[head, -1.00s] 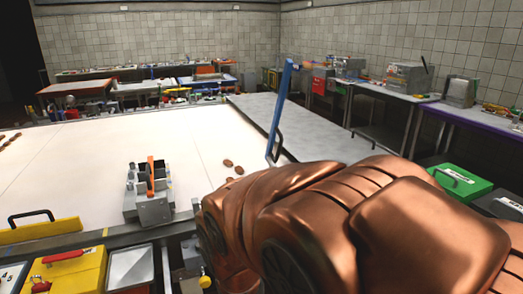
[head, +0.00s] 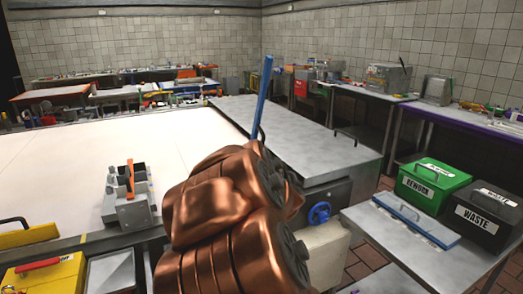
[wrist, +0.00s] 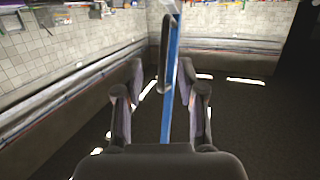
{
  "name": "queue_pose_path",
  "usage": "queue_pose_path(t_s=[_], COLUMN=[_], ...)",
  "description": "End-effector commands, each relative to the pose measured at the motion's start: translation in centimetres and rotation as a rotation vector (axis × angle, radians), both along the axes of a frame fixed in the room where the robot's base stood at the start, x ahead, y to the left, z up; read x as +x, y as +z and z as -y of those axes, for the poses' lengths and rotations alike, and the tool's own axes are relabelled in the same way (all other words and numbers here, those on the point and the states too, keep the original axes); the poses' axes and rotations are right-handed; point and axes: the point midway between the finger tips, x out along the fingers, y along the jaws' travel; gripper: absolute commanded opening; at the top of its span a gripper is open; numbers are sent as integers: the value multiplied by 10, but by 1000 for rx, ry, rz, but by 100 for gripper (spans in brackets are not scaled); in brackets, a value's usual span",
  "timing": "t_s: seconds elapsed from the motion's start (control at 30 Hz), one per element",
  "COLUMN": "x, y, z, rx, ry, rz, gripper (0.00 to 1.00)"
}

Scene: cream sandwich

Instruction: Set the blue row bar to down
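The blue row bar (head: 262,95) stands raised, tilted slightly, beside the pale work surface in the head view. A dark loop handle (head: 258,131) shows low on it, partly hidden by my arm. In the wrist view the blue bar (wrist: 172,90) runs down the middle, with a dark handle (wrist: 163,72) alongside it. My gripper (wrist: 160,68) is open there, its fingers apart on both sides of the bar; I cannot tell whether they touch it. In the head view my copper arm hides the gripper.
A metal caddy (head: 130,205) stands on the pale surface (head: 70,175). A grey side counter (head: 300,140) lies behind the bar. At right are a blue knob (head: 319,213), a green rework bin (head: 432,182), a black waste bin (head: 487,215) and a blue-edged tray (head: 415,222).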

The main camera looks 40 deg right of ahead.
Motion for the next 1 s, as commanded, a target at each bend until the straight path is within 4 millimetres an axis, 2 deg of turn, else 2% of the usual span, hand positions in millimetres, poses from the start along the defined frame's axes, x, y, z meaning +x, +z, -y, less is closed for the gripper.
queue_pose_path(t_s=[0.03, 0.2, 0.57, 1.0], x=[2, 11, 22, 64], y=[-1, 9, 14, 13], z=[10, 21, 27, 51], rx=[-14, -48, -60, -59], ry=[15, 90, 152, 151], rz=[32, 133, 194, 191], gripper=[39, 39, 39, 39])
